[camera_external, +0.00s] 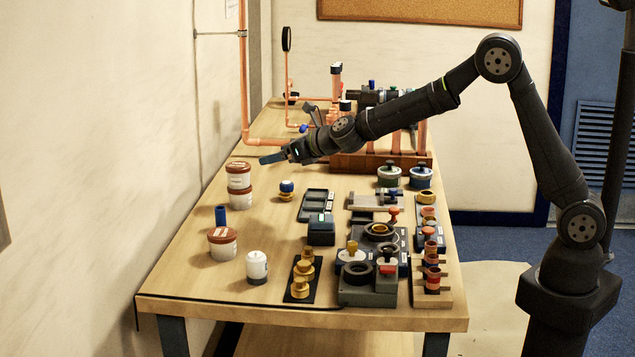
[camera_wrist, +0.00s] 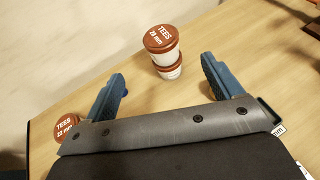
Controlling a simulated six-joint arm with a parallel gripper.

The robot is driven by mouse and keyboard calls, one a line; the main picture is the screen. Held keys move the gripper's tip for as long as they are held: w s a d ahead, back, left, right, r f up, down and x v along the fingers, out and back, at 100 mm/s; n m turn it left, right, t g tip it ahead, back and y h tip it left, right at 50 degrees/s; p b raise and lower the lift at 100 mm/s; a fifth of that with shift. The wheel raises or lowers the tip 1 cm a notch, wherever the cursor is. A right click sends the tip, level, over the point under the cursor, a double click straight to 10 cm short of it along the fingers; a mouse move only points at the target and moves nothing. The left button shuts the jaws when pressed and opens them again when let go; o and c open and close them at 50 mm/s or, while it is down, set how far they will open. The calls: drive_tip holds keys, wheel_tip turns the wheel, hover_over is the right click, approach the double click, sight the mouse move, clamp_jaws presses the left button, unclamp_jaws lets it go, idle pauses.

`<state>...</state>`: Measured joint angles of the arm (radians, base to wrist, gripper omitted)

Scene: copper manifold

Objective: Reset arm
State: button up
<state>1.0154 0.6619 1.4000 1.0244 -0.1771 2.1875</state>
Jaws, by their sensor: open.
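My gripper (camera_external: 275,158) is at the end of my arm, which reaches left across the table, above its surface. It also shows in the wrist view (camera_wrist: 165,85), with two blue fingers spread wide and nothing between them that they touch. Beyond the fingers in the wrist view stand stacked white tubs with red-brown lids, the upper one (camera_wrist: 160,40) labelled TEES 28 mm. The same stack (camera_external: 239,178) stands below and left of my gripper in the external view.
The wooden table (camera_external: 180,270) carries another lidded tub (camera_external: 222,243), a blue cylinder (camera_external: 220,215), a white jar (camera_external: 257,267) and dark trays (camera_external: 316,204). Copper pipework (camera_external: 245,90) rises at the back left. A wooden rack (camera_external: 380,162) with upright copper pipes stands under my forearm.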

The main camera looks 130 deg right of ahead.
sight(236, 165)
idle(0.6)
drive_tip(key=x, duration=1.2)
drive_tip(key=shift+w, duration=0.1)
idle(0.4)
